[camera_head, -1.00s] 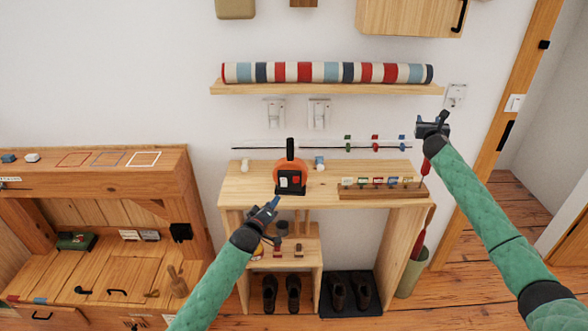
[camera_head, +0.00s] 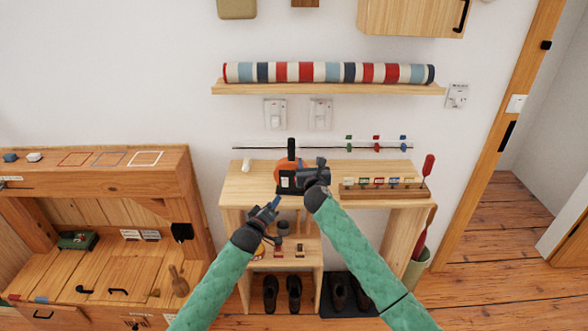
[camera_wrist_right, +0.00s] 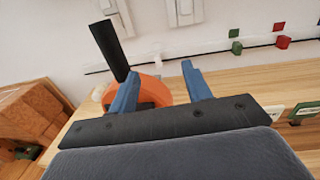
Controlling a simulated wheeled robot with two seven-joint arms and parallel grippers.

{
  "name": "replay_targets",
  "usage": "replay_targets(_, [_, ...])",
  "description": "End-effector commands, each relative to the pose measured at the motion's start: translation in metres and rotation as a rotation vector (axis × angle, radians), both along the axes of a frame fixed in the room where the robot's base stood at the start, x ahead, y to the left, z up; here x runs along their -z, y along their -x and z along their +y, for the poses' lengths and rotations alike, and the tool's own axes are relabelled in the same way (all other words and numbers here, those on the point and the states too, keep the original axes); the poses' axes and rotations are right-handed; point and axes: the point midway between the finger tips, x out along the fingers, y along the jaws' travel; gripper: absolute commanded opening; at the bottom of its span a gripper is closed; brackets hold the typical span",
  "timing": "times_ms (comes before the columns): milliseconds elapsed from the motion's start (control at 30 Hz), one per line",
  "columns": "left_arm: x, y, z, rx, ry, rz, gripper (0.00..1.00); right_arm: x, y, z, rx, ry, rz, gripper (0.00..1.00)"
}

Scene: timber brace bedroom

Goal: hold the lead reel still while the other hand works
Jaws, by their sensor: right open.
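The lead reel (camera_head: 283,171) is an orange disc with a black upright handle and a black base, standing on the wooden table (camera_head: 245,187). My right gripper (camera_head: 308,175) is close beside it on its right and hides part of it. In the right wrist view, the blue fingers of my right gripper (camera_wrist_right: 158,75) are apart with nothing held between them. The orange reel (camera_wrist_right: 153,90) shows behind the left finger, its black handle rising to the left. My left gripper (camera_head: 272,206) is low, in front of the table edge; its finger gap cannot be made out.
A wooden rack (camera_head: 365,195) with coloured tags is on the table's right side, a red-handled tool (camera_head: 428,166) upright at its end. A wire (camera_head: 330,149) with coloured clips runs along the wall. A shelf with a striped roll (camera_head: 330,72) is above. A lower step holds small items.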

Motion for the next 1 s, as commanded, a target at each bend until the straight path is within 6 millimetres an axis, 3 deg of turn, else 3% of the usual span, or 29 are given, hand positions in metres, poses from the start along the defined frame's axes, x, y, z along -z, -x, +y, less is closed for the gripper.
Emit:
replay_targets(33, [0.0,0.0,0.0,0.0,0.0,0.0,0.36,0.001,0.007,0.016,-0.011,-0.006,-0.001,0.49])
replay_targets(133, [0.0,0.0,0.0,0.0,0.0,0.0,0.36,0.001,0.018,0.037,-0.025,-0.014,-0.005,0.49])
replay_targets(367, [0.0,0.0,0.0,0.0,0.0,0.0,0.36,0.0,0.022,0.056,-0.037,-0.018,-0.009,0.49])
replay_targets(800, [0.0,0.0,0.0,0.0,0.0,0.0,0.36,0.0,-0.033,0.062,-0.037,-0.019,-0.008,0.49])
replay_targets(1000, [0.0,0.0,0.0,0.0,0.0,0.0,0.36,0.0,-0.048,0.064,-0.037,-0.017,-0.008,0.49])
